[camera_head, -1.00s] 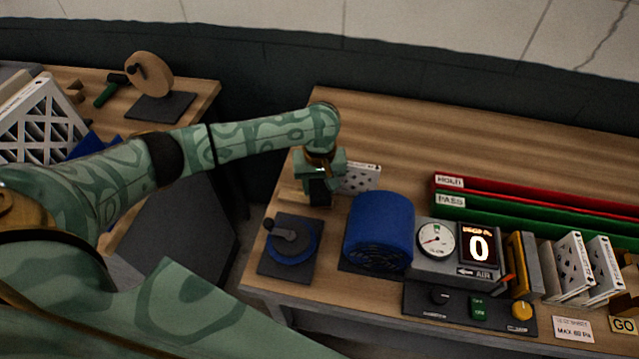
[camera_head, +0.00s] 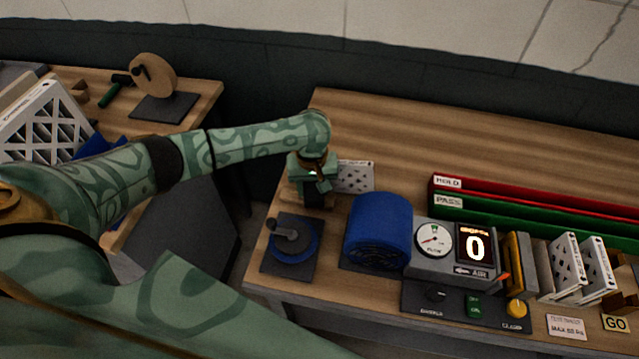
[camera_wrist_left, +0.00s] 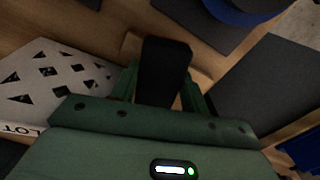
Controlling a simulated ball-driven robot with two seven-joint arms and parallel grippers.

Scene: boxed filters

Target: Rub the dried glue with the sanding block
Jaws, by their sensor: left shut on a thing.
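My left gripper (camera_head: 314,180) is over the near left part of the right-hand bench, pointing down. It is shut on a dark block, which I take for the sanding block (camera_wrist_left: 165,68); in the left wrist view it sits between the green fingers. A tan piece (camera_wrist_left: 203,88) shows behind and beside the block; whether they touch I cannot tell. A white panel with dark holes (camera_head: 357,176) lies just right of the gripper; it also shows in the left wrist view (camera_wrist_left: 50,80). I cannot make out the dried glue. My right gripper is not in view.
A crank on a dark plate (camera_head: 291,246) and a blue drum (camera_head: 379,229) stand near the gripper. A gauge box (camera_head: 453,250), upright filters (camera_head: 566,266) and red (camera_head: 520,192) and green (camera_head: 515,215) racks are to the right. The bench behind is clear.

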